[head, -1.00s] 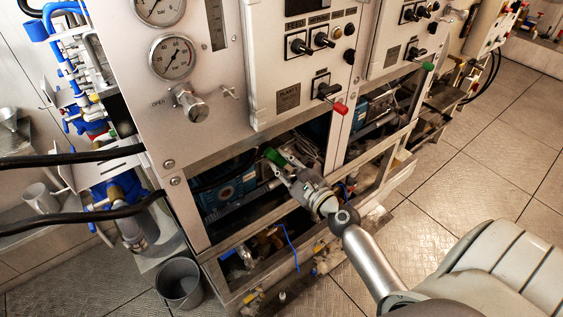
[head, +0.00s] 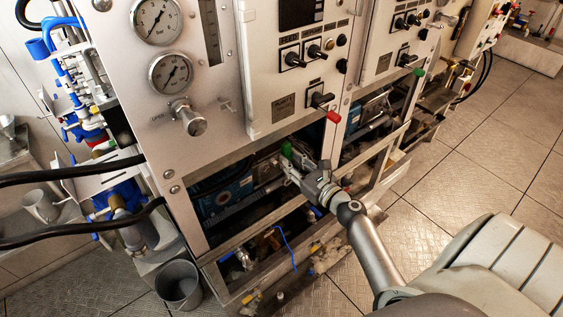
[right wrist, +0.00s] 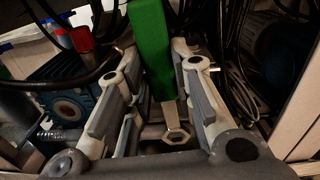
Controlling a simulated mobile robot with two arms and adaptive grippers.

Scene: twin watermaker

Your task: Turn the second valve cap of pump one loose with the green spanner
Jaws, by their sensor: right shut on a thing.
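My right gripper (head: 287,165) reaches into the open lower bay of the near cabinet and is shut on the green spanner (head: 287,150). In the right wrist view the spanner's thick green handle (right wrist: 151,50) stands between the two fingers and points away from the palm. Its metal ring end (right wrist: 177,137) lies close to the palm. The blue pump (head: 226,192) sits in the bay, left of the gripper. A blue pump body (right wrist: 75,95) also shows left of the fingers in the right wrist view. I cannot make out the second valve cap. My left gripper is out of view.
The cabinet's lower frame rail (head: 245,238) runs below my right arm. A grey bucket (head: 180,285) stands at the frame's front left corner. The floor (head: 470,160) to the right is open.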

